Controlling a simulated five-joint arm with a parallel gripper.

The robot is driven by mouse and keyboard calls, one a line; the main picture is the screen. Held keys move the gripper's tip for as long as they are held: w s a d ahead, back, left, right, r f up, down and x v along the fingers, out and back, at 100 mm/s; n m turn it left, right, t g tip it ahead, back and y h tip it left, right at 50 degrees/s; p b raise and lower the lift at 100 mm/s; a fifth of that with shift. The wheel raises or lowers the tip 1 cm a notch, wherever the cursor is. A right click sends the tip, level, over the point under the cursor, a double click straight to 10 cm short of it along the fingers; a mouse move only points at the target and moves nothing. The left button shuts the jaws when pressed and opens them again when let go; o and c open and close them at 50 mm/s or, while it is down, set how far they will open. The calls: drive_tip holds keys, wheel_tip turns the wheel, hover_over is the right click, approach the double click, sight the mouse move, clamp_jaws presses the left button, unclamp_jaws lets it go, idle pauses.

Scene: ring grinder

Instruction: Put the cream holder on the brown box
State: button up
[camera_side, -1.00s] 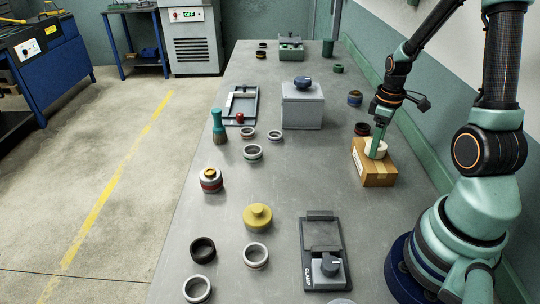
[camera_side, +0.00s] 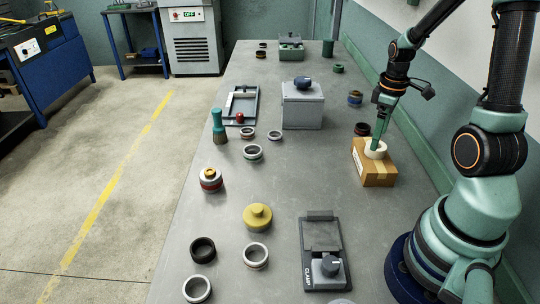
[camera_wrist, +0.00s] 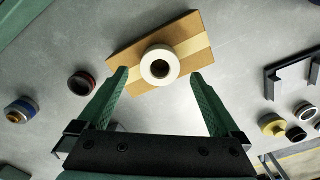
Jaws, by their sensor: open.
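The cream holder (camera_side: 376,151) is a pale ring with a dark hole. It rests on top of the brown box (camera_side: 378,177), towards its far side in the side view. The wrist view shows the holder (camera_wrist: 148,66) near the middle of the top of the box (camera_wrist: 192,30), apart from both fingers. My gripper (camera_side: 377,141) is just above the holder. Its two green fingers (camera_wrist: 160,84) are spread wide in the wrist view, with nothing between their tips.
A dark ring with a red inside (camera_side: 362,129) stands just behind the box. A clamp (camera_side: 322,262) lies nearer the front, and a grey box with a dark knob (camera_side: 303,108) stands to the left. The table between them is clear.

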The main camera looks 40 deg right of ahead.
wheel_tip(320, 180, up, 9)
drive_tip(key=w+a+r+m+t, duration=0.1)
drive_tip(key=a+r+t, duration=0.1)
drive_tip(key=a, duration=0.9)
drive_tip(key=w+a+r+m+t, duration=0.1)
drive_tip(key=a+r+t, duration=0.2)
drive_tip(key=a, duration=0.8)
drive_tip(key=shift+w+r+m+t, duration=0.15)
drive_tip(key=shift+r+m+t, duration=0.15)
drive_tip(key=shift+r, duration=0.65)
